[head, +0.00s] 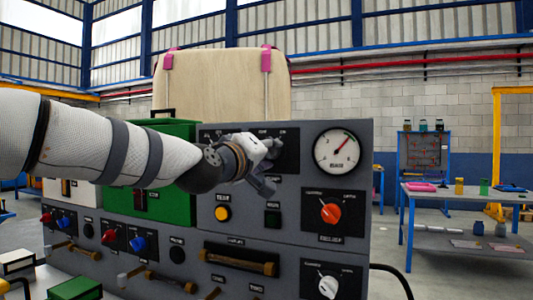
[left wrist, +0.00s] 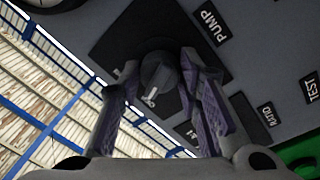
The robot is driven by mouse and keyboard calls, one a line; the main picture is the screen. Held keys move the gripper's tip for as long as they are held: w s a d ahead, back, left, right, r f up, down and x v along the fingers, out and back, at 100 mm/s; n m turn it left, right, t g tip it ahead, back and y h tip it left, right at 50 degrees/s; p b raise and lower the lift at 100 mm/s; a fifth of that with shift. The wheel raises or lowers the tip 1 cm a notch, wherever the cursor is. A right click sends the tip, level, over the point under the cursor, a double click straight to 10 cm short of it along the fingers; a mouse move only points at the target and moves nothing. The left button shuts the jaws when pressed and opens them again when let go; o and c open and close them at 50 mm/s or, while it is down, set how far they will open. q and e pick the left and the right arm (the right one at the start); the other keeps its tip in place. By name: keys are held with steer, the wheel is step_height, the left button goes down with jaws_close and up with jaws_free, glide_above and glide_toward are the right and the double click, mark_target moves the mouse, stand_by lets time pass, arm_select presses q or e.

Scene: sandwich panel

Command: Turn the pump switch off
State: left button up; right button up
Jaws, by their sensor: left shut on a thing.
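The pump switch (left wrist: 158,72) is a dark round knob with a light pointer mark, on a black plate beside a PUMP label (left wrist: 209,26) in the left wrist view. My left gripper (left wrist: 158,84) has one finger on each side of this knob and is shut on it. In the head view my left gripper (head: 268,165) reaches the upper middle of the grey control panel (head: 300,165) and hides the knob. The switch's labelled positions cannot be read clearly. My right gripper is not in view.
Right of my gripper are a round gauge (head: 337,149) and a red-orange knob (head: 331,213). Below are a yellow button (head: 222,213) and a wooden-grip handle (head: 240,262). A green box (head: 175,207) stands at left. A workbench (head: 465,196) stands farther right, with open floor before it.

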arm_select(q)
steer(key=shift+f+n, duration=0.1)
steer(key=shift+n, duration=0.7)
steer(key=shift+d, duration=0.1)
steer(key=o, duration=1.1)
steer(key=shift+o, duration=0.2)
steer(key=v, duration=1.2)
